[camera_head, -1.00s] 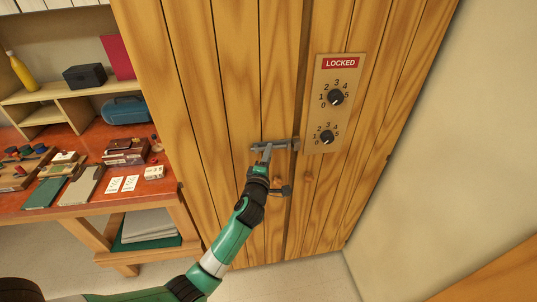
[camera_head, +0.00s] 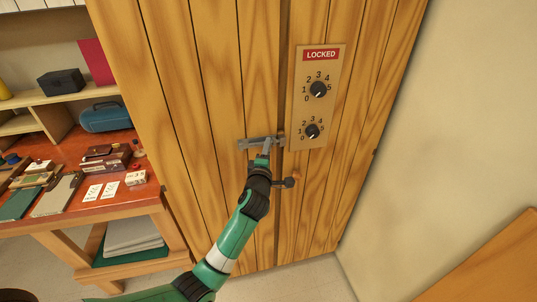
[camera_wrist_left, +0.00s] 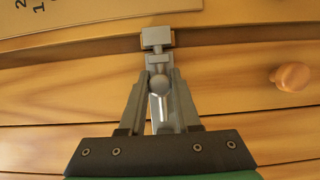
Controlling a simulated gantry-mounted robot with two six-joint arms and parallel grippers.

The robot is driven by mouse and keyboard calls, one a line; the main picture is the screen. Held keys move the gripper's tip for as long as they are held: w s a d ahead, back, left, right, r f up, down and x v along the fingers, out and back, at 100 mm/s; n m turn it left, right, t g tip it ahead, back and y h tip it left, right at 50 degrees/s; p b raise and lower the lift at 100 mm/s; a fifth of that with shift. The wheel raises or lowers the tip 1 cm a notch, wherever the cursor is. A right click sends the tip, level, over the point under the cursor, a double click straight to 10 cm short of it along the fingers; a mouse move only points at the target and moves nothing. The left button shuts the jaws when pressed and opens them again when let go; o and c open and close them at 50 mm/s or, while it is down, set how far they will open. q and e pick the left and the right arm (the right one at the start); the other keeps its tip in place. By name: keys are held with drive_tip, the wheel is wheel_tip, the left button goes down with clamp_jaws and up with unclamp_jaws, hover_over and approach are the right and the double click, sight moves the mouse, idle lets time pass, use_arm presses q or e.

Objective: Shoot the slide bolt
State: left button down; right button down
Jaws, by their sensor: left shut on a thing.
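The grey metal slide bolt (camera_head: 245,144) is mounted across the left plank door near the seam. My left gripper (camera_head: 265,155) reaches up to it from below. In the left wrist view, my left gripper (camera_wrist_left: 160,88) is shut on the bolt's round knob (camera_wrist_left: 159,85). The bolt's end lies at the square keeper (camera_wrist_left: 156,38) by the seam; how far it is inside I cannot tell. The fingers hide part of the bolt. My right gripper is not in view.
A panel (camera_head: 318,100) with a red LOCKED sign and two numbered dials is right of the seam. A cluttered workbench (camera_head: 85,215) stands at left.

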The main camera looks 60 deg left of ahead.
use_arm(q)
drive_tip(key=shift+w+d+f, duration=0.1)
drive_tip(key=c, duration=0.6)
unclamp_jaws()
drive_tip(key=shift+w, duration=0.15)
drive_tip(key=v, duration=1.1)
drive_tip(key=shift+s+d, duration=0.2)
drive_tip(key=shift+s, duration=0.15)
